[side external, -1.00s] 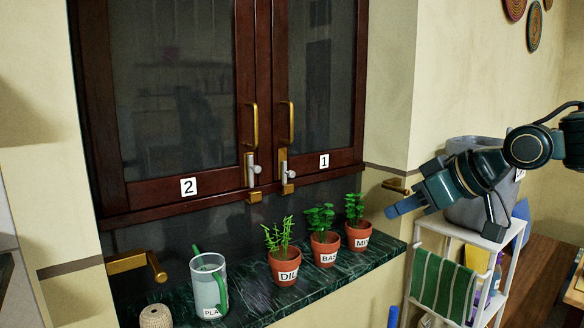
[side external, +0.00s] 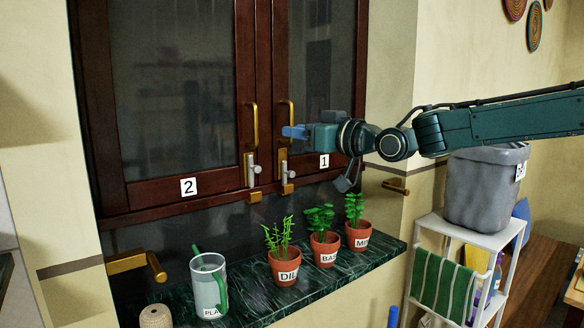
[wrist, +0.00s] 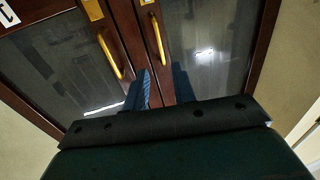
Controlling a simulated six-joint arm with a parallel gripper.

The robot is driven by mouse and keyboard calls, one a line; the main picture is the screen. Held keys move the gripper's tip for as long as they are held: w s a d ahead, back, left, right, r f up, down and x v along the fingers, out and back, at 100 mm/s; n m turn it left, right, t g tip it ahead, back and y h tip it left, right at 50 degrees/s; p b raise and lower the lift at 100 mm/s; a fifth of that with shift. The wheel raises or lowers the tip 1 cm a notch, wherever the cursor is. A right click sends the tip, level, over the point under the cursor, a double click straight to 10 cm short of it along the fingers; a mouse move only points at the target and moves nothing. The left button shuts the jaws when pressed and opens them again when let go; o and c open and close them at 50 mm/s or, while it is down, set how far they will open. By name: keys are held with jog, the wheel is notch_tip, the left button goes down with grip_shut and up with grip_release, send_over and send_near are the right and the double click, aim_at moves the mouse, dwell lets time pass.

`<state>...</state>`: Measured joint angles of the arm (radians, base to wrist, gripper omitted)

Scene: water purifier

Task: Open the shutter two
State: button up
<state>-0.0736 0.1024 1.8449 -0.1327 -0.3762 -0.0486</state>
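Shutter two (side external: 175,95) is the left dark wood door with a glass pane and a "2" label (side external: 188,187); it is shut. Its brass handle (side external: 251,126) stands upright at its right edge, with a latch and pale knob (side external: 252,170) below. In the wrist view, turned over, this handle (wrist: 158,38) is the right one of two. My gripper (side external: 294,132) has blue fingers pointing left and overlaps the handle of shutter one (side external: 290,110) in the side view. In the wrist view the fingers (wrist: 160,88) are apart and hold nothing.
Shutter one (side external: 318,90), labelled "1", is shut on the right, with its own latch (side external: 285,170). Below, a green marble sill (side external: 335,285) bears potted herbs (side external: 323,250) and a clear jug (side external: 208,287). Brass brackets (side external: 135,264) flank the window. A grey bin (side external: 485,190) stands at right.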

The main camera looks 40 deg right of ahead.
aim_at(257, 126)
jog(key=shift+w, duration=0.15)
jog(key=shift+w+a, duration=0.45)
jog(key=shift+w, duration=1.75)
jog(key=shift+w+a, duration=0.45)
jog(key=shift+w, duration=1.75)
jog(key=shift+w+a, duration=0.45)
jog(key=shift+w, duration=1.75)
grip_shut()
